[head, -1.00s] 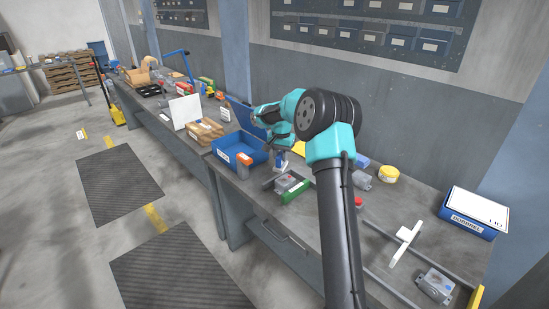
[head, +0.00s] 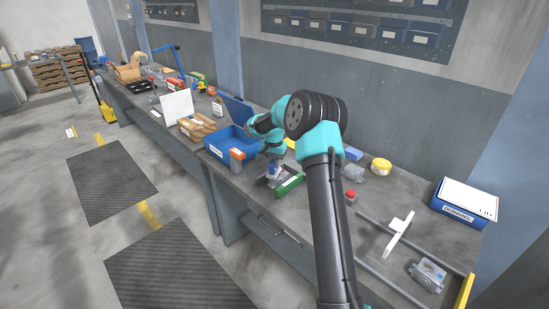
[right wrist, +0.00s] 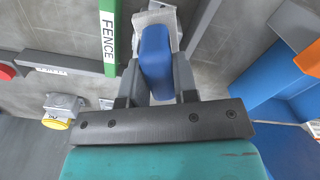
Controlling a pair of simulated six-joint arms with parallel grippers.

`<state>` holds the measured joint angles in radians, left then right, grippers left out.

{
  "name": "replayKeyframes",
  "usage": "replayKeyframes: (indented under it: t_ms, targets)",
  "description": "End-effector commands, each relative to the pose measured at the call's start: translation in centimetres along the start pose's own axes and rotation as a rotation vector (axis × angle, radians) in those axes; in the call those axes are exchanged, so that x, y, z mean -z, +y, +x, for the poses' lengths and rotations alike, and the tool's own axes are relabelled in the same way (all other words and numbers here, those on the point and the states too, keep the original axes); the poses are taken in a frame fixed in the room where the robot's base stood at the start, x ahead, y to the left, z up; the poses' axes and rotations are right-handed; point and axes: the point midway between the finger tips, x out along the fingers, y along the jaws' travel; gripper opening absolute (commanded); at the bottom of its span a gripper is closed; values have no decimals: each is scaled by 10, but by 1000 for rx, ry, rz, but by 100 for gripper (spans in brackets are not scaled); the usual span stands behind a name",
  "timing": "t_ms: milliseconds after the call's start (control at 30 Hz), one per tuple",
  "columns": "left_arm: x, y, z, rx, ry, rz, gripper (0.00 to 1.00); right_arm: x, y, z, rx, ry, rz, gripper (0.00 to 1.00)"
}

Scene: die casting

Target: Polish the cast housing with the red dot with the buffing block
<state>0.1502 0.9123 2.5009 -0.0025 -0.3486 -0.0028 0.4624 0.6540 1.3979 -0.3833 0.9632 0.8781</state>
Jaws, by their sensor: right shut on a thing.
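My right gripper (head: 274,160) is shut on the blue buffing block (right wrist: 156,55), which stands between its fingers in the right wrist view. In the head view the block (head: 273,168) is low over the fixture beside the green fence (head: 291,184). A pale grey cast part (right wrist: 158,16) shows around the block's far end; I cannot tell whether they touch. In the head view this housing (head: 271,180) is mostly covered by the gripper and block. Its red dot is hidden now. My left gripper is not in view.
A blue bin (head: 219,147) with an orange item stands left of the gripper. Other castings (head: 354,174) (head: 428,274), a yellow tin (head: 381,166), a red button (head: 350,196) and a white T-shaped piece (head: 399,235) lie to the right. A blue box (head: 459,211) stands far right.

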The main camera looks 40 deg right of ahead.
Motion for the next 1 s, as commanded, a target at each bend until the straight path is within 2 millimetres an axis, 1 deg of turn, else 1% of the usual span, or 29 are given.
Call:
replayKeyframes:
  t_ms: [67, 100, 133, 167, 233, 300, 333, 367, 433, 467, 567, 1000]
  targets:
    - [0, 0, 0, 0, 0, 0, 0, -1, 0, 8, -2, -2, -1, 0]
    - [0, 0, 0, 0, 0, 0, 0, -1, -1, 18, -2, -3, -1, 0]
    - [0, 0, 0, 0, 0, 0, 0, 0, 0, 22, -2, -3, 0, 0]
    - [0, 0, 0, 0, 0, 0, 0, 5, 2, 16, 1, 2, 2, 0]
    - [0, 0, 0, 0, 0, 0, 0, 11, 6, 20, -1, 0, 3, 0]
    - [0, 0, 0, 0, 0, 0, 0, 17, 10, 19, -1, 0, 4, 0]
    - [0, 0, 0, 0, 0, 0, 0, 19, 11, 21, -2, -1, 4, 0]
    - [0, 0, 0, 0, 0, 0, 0, 22, 13, 18, 0, 1, 5, 0]
    - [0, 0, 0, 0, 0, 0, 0, 28, 17, 22, -2, -1, 7, 0]
    - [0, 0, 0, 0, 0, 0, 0, 31, 19, 19, 0, 1, 8, 0]
    - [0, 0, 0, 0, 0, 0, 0, 39, 25, 20, -1, -1, 9, 0]
    - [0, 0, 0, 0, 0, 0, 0, -2, -2, 20, -1, -3, -3, 0]
